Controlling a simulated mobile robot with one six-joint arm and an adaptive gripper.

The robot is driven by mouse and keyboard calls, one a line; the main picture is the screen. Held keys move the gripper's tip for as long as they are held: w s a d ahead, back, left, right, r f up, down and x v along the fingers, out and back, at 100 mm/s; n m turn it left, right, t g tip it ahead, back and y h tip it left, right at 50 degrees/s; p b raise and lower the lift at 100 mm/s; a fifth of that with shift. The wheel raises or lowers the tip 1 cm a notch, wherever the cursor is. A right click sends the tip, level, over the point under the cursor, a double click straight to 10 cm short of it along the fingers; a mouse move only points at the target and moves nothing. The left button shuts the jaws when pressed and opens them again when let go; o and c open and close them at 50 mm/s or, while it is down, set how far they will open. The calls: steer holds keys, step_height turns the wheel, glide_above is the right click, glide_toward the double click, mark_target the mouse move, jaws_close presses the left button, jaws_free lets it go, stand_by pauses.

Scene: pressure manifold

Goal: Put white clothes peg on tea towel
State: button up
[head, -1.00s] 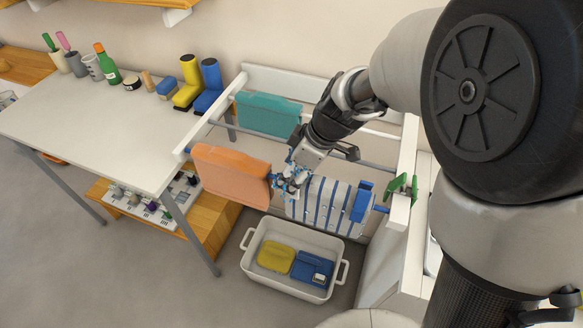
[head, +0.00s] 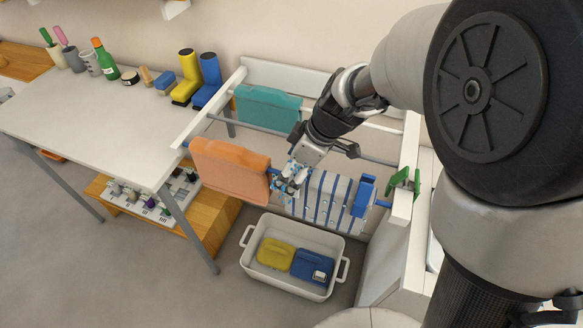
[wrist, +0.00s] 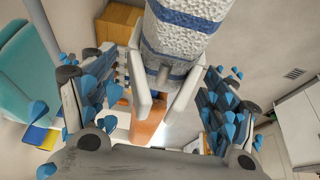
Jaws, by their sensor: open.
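The tea towel (head: 325,195) is white with blue stripes and hangs over the front rail. Its end also shows at the top of the wrist view (wrist: 185,35). My gripper (head: 289,181) is at the towel's left end, beside the orange cloth. In the wrist view my gripper (wrist: 147,92) has its fingers spread wide, with blue pads on both sides. The white clothes peg (wrist: 188,92) is between the fingers, apart from both, with its two legs on either side of the towel's end. How firmly it grips the towel cannot be told. In the head view my gripper mostly hides the peg.
The orange cloth (head: 228,170) hangs left on the front rail, a teal cloth (head: 266,108) behind. A blue peg (head: 363,197) is on the towel's right part; a green peg (head: 402,182) is at the right post. A white tub (head: 262,276) stands below.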

steer(key=v, duration=1.1)
steer(key=s+d+r+m+t+h, duration=0.1)
steer(key=s+d+m+h, duration=0.1)
steer(key=s+d+m, duration=0.4)
steer(key=s+d+r+m+t+h, duration=0.1)
steer(key=s+d+m, duration=0.5)
steer(key=s, duration=0.7)
steer(key=shift+m+t+h, duration=0.6)
steer(key=shift+m+h, duration=0.1)
steer(key=shift+m, duration=0.5)
steer(key=shift+r, duration=0.1)
